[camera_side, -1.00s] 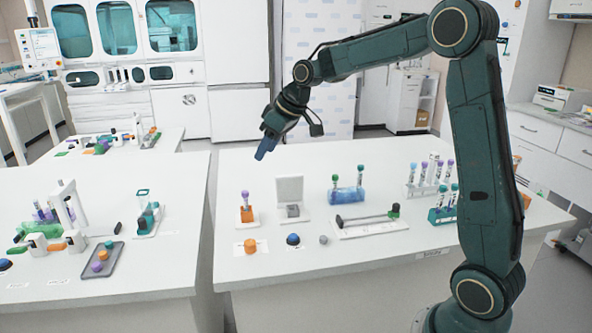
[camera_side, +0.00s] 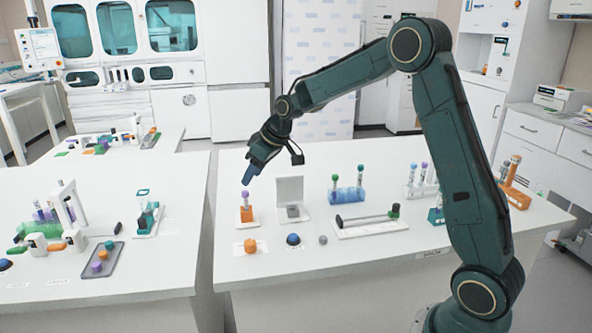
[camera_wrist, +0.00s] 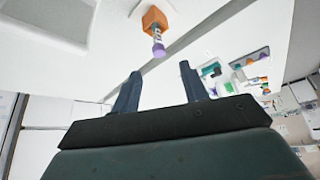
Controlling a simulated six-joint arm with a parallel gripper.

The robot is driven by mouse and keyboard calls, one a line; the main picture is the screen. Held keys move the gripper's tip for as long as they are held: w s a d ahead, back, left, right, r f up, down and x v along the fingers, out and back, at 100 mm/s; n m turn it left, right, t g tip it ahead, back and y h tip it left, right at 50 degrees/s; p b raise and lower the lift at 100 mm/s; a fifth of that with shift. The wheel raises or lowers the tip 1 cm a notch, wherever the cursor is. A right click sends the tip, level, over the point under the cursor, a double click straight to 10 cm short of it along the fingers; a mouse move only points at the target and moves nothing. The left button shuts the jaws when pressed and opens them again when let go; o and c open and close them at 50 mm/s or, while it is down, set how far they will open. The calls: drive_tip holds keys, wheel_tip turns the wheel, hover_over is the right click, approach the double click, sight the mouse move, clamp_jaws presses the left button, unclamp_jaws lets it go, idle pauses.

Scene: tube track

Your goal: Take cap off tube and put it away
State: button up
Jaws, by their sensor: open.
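A tube (camera_side: 246,204) with a purple cap (camera_side: 245,194) stands upright in an orange holder (camera_side: 246,215) at the left of the near table. In the wrist view the purple cap (camera_wrist: 158,50), the tube (camera_wrist: 156,33) and the orange holder (camera_wrist: 154,18) show ahead of the fingers. My gripper (camera_side: 247,180) points down and to the left, just above the purple cap. In the wrist view my gripper (camera_wrist: 160,82) is open, with a wide empty gap between its two fingers. The cap is beyond the fingertips, not between them.
A white stand (camera_side: 289,195) is right of the holder. A blue rack (camera_side: 347,195) of capped tubes stands farther right. In front are an orange round piece (camera_side: 250,246), a blue dome (camera_side: 293,239) and a long black-handled tool (camera_side: 368,217). A gap separates the left table (camera_side: 150,270).

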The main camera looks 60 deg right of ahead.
sight(245, 192)
drive_tip(key=shift+x, duration=2.65)
drive_tip(key=shift+s+f, duration=0.1)
drive_tip(key=shift+s, duration=0.1)
clamp_jaws()
